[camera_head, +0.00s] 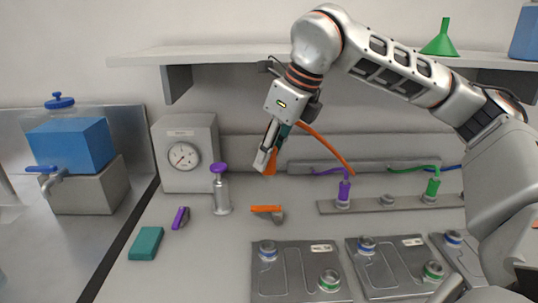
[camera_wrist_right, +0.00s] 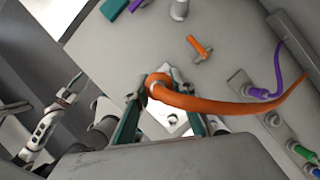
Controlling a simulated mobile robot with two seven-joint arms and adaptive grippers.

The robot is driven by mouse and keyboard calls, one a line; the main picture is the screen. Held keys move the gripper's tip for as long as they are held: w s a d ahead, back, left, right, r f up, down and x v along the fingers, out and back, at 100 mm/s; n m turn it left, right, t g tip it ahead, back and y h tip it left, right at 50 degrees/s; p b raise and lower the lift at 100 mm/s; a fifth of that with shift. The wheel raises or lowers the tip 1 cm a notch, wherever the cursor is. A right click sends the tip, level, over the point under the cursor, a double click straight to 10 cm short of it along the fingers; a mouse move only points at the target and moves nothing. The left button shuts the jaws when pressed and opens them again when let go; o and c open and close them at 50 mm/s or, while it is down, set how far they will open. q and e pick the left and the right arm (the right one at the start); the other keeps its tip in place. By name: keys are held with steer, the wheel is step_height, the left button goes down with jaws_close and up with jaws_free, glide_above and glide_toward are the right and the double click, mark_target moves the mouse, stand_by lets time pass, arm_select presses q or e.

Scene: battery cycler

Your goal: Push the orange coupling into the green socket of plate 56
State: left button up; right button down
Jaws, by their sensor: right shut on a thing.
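My right gripper (camera_head: 268,158) is shut on the orange coupling (camera_head: 271,163) and holds it in the air above the back of the bench. The orange cable trails from it to the right. In the right wrist view the orange coupling (camera_wrist_right: 155,84) sits between the two fingers. Plates with a blue and a green socket lie at the front: a left plate (camera_head: 295,262) with green socket (camera_head: 329,280), and a middle plate (camera_head: 385,272) with green socket (camera_head: 433,270). Their label numbers are too small to read. My left gripper (camera_wrist_right: 72,88) shows small in the wrist view; its jaws are unclear.
A purple coupling (camera_head: 344,190) and a green coupling (camera_head: 433,187) stand on a rail (camera_head: 410,205) behind the plates. A dial gauge (camera_head: 184,155), a purple-knobbed post (camera_head: 221,190), an orange lever (camera_head: 267,209) and a teal block (camera_head: 146,243) stand left. A shelf (camera_head: 220,54) is overhead.

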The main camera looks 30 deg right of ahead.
steer(key=shift+r+p, duration=1.15)
steer(key=shift+r, duration=0.3)
